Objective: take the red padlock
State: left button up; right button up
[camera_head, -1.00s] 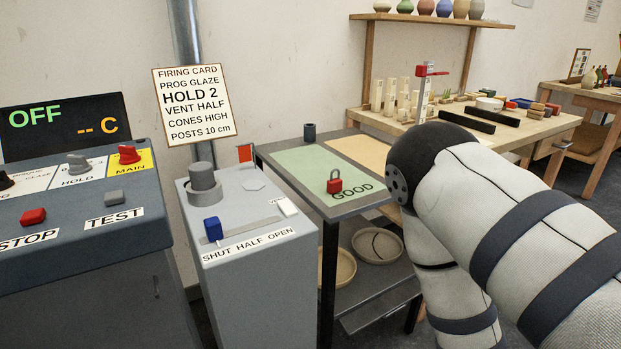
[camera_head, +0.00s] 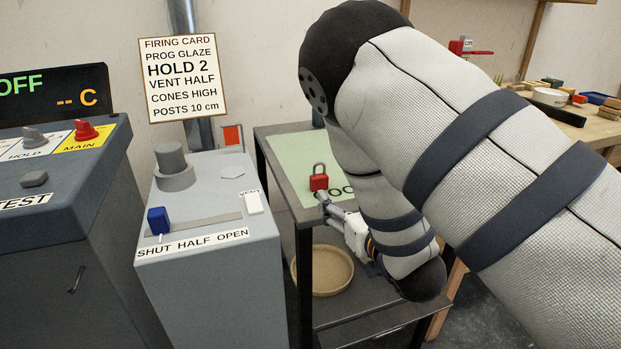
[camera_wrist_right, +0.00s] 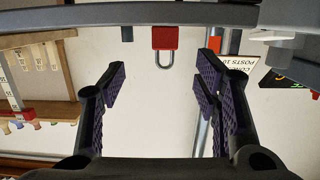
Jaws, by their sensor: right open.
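The red padlock (camera_head: 319,182) stands upright with its grey shackle up on the green mat (camera_head: 290,152) of the dark side table. My right gripper (camera_head: 325,204) is just in front of the padlock at the table's near edge, partly hidden by my arm. In the right wrist view the picture is upside down. There the padlock (camera_wrist_right: 165,40) shows beyond the open, empty fingers (camera_wrist_right: 160,80), lined up between them and apart from them. My left gripper is not in view.
A grey vent box (camera_head: 215,213) with a blue slider stands left of the table. A tan dish (camera_head: 323,272) lies on the lower shelf. My right arm covers the table's right part, including most of the mat's lettering. A wooden bench (camera_head: 590,130) stands at the right.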

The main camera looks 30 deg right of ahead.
aim_at(321, 180)
jog(key=x, duration=0.4)
jog(key=b+x, duration=0.1)
jog(key=x, duration=0.3)
jog(key=a+x, duration=0.1)
jog(key=x, duration=0.3)
jog(key=shift+w+d, duration=0.1)
jog(key=shift+w, duration=0.2)
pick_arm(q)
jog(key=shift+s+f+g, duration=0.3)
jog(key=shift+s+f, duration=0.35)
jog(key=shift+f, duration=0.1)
pick_arm(e)
jog(key=shift+r, duration=0.1)
jog(key=c, duration=1.3)
